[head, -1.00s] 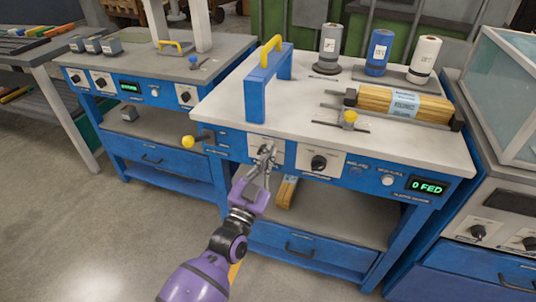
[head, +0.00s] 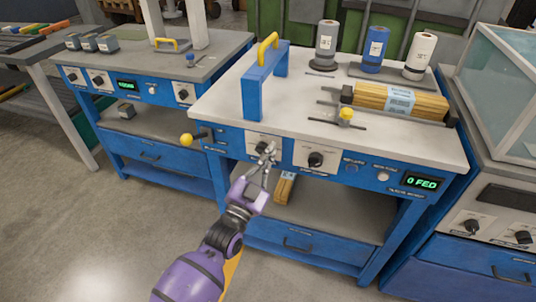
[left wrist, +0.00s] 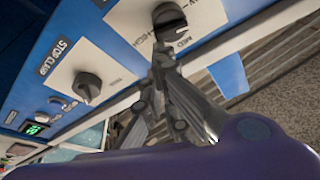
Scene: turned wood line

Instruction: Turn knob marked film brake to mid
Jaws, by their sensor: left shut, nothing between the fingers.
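The blue bench's front panel has a dark knob (head: 262,147) on a white plate, just left of a second dark knob (head: 316,159). In the left wrist view the first knob (left wrist: 168,17) has MED and HIGH printed beside it; I cannot read the words film brake. Its exact setting is hard to tell. My left gripper (head: 268,153) is shut and empty, in front of that plate. In the left wrist view its fingertips (left wrist: 163,56) are close by the knob; I cannot tell if they touch it. My right gripper is not in view.
A yellow-ended lever (head: 187,140) sticks out left of the panel. A green display (head: 421,183) reads 0 FED at its right end. Above are a blue frame with a yellow handle (head: 268,48) and a wrapped wood bundle (head: 400,100). Open floor lies in front.

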